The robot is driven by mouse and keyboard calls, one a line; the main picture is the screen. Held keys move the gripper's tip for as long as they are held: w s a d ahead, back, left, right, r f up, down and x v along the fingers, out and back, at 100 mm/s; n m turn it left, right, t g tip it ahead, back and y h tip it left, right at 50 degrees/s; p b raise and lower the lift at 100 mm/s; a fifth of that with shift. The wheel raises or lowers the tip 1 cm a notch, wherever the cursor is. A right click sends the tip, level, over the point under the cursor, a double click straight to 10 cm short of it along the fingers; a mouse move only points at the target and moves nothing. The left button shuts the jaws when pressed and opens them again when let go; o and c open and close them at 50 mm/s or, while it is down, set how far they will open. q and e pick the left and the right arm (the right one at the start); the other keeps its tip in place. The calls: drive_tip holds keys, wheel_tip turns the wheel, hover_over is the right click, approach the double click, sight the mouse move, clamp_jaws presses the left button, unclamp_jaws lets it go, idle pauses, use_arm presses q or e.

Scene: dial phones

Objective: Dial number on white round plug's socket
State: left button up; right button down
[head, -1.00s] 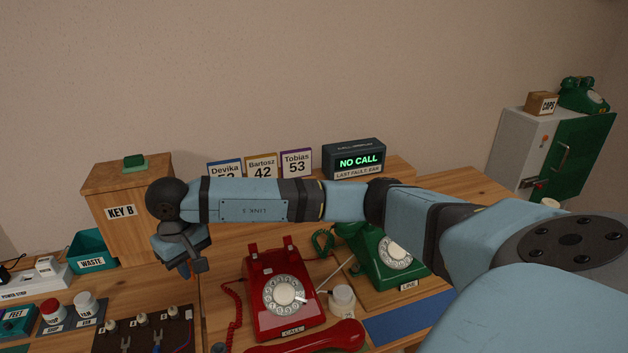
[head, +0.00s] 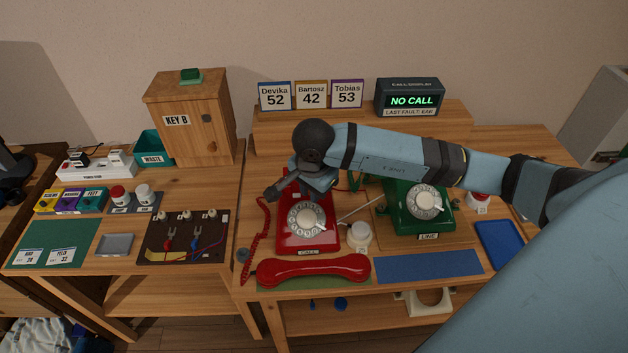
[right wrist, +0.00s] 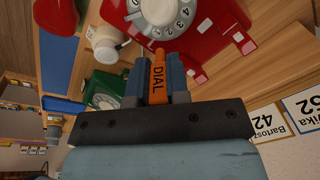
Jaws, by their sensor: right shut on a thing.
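My right gripper (right wrist: 157,88) is shut on an orange tool marked DIAL (right wrist: 157,70). In the head view the right gripper (head: 277,188) is above the upper left of the red phone (head: 318,243); the tool cannot be made out there. The red phone has a white rotary dial (head: 306,217), with its upper part close to my arm. Its red handset (head: 313,270) lies off the hook in front. A white power strip (head: 97,170) at the far left holds dark and white plugs; their shapes and socket markings are too small to read. My left gripper is out of view.
A green phone (head: 425,207) stands to the right, with a white-topped pot (head: 360,236) between the phones. The display (head: 408,97) reads NO CALL. Cards read Devika 52 (head: 275,96), Bartosz 42 (head: 311,95) and Tobias 53 (head: 347,93). A KEY B cabinet (head: 188,140) stands left.

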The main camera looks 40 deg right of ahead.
drive_tip(key=shift+d+f, duration=0.15)
drive_tip(key=shift+f, duration=0.1)
drive_tip(key=shift+w+d+f+b, duration=0.2)
drive_tip(key=shift+f+b, duration=0.2)
drive_tip(key=shift+f, duration=0.15)
drive_tip(key=shift+w+d+f+b, duration=0.15)
drive_tip(key=shift+f+b, duration=0.25)
drive_tip(key=shift+f, duration=0.2)
drive_tip(key=shift+w+d+f+b, duration=0.1)
drive_tip(key=shift+w+f+b, duration=0.1)
drive_tip(key=shift+f+b, duration=0.3)
drive_tip(key=shift+w+f, duration=0.15)
drive_tip(key=shift+f, duration=0.2)
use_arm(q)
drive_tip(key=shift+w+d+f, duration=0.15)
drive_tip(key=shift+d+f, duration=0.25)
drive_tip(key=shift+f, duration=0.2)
use_arm(e)
drive_tip(key=shift+w+d+f+b, duration=0.15)
drive_tip(key=shift+f+b, duration=0.2)
drive_tip(key=shift+b, duration=0.2)
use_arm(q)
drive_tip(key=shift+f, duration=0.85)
